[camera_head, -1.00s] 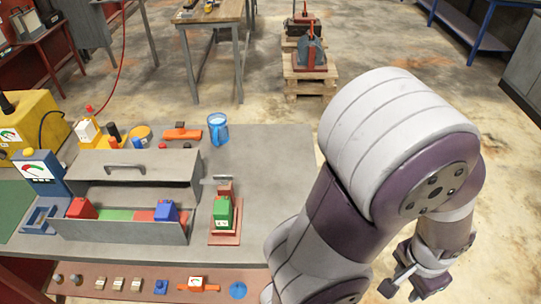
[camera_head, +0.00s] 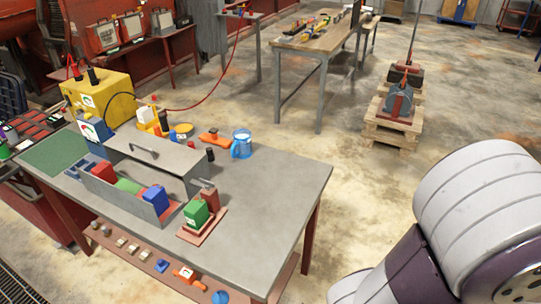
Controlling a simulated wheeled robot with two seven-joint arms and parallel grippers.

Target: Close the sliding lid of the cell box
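The cell box (camera_head: 158,211) stands on the grey workbench at the left of the head view. Its grey sliding lid (camera_head: 160,160), with a bar handle (camera_head: 143,152), sits at the back. The front is uncovered, showing a red cell (camera_head: 104,171), a green part (camera_head: 128,185) and a blue cell (camera_head: 156,198) inside. My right arm enters at the lower right, well away from the box; its gripper is outside the picture. My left gripper is not in view.
A green cell (camera_head: 195,213) sits on a red stand right of the box. A blue mug (camera_head: 241,147) and an orange tool (camera_head: 215,138) are behind it. The workbench's right side (camera_head: 265,200) is clear. A yellow machine (camera_head: 95,98) stands at the back left.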

